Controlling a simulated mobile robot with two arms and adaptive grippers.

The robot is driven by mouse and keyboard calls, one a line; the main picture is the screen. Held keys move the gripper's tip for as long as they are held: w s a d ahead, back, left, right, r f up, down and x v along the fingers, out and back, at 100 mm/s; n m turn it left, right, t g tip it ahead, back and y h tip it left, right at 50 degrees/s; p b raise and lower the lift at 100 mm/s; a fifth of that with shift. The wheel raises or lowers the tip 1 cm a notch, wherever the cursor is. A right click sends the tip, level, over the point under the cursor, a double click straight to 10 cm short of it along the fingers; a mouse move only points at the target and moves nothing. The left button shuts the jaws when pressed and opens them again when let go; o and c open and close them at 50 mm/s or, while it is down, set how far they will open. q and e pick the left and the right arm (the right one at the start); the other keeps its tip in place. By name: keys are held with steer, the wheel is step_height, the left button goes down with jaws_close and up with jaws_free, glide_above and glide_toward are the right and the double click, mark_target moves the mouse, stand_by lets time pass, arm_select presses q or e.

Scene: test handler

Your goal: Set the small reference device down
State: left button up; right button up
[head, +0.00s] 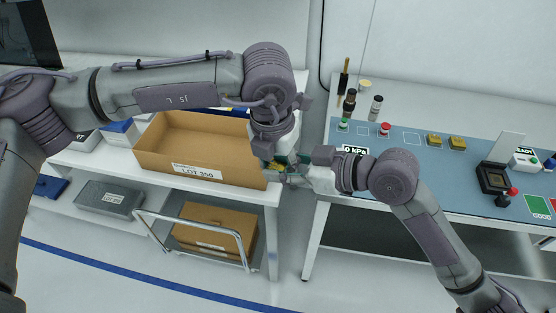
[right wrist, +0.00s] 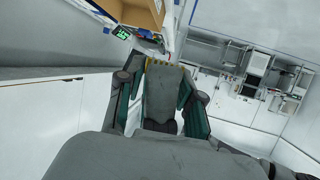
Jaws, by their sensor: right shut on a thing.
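My right gripper (head: 288,169) is shut on a small yellow thing (head: 276,166), which I take for the small reference device. It is held just right of the carton, over the gap between the two tables. In the right wrist view the yellow toothed edge (right wrist: 163,65) shows between the teal fingers (right wrist: 160,95); the rest is hidden. My left gripper (head: 267,157) points down right beside it, close to the carton's right end. Its fingers are mostly hidden, and I cannot tell whether it touches the device. Two similar yellow blocks (head: 434,140) sit on the blue mat (head: 400,168).
The open carton (head: 202,175), labelled LOT 350, stands on the left white table. A red-capped jar (head: 385,130), small bottles (head: 376,107) and a black device with a raised lid (head: 493,179) stand on the right bench. Outlined spots on the mat between jar and yellow blocks are bare.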

arm_select(q)
steer(key=c, duration=0.5)
steer(key=shift+d, duration=0.1)
steer(key=shift+c, duration=0.7)
arm_select(e)
steer(key=o, duration=1)
steer(key=shift+d, duration=0.1)
